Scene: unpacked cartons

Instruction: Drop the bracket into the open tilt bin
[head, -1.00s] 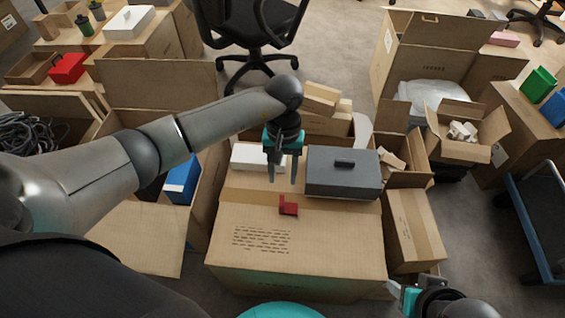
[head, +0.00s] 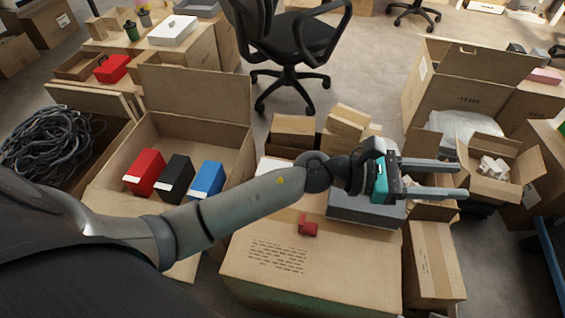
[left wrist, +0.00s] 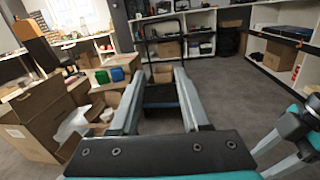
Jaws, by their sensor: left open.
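The bracket (head: 308,226) is a small red L-shaped piece lying on top of the large closed carton (head: 330,270) in the head view. My left gripper (head: 462,180) is open and empty, pointing right, above and to the right of the bracket. Its two fingers (left wrist: 160,72) stand apart in the left wrist view with nothing between them. A grey box (head: 365,208) stands behind the bracket, partly hidden by my left arm. I cannot tell which container is the tilt bin.
An open carton (head: 200,90) at left holds a red box (head: 144,172), a black box (head: 175,180) and a blue box (head: 206,180). A coil of cable (head: 48,142) lies left of it. An office chair (head: 290,45) stands behind. Open cartons crowd the right.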

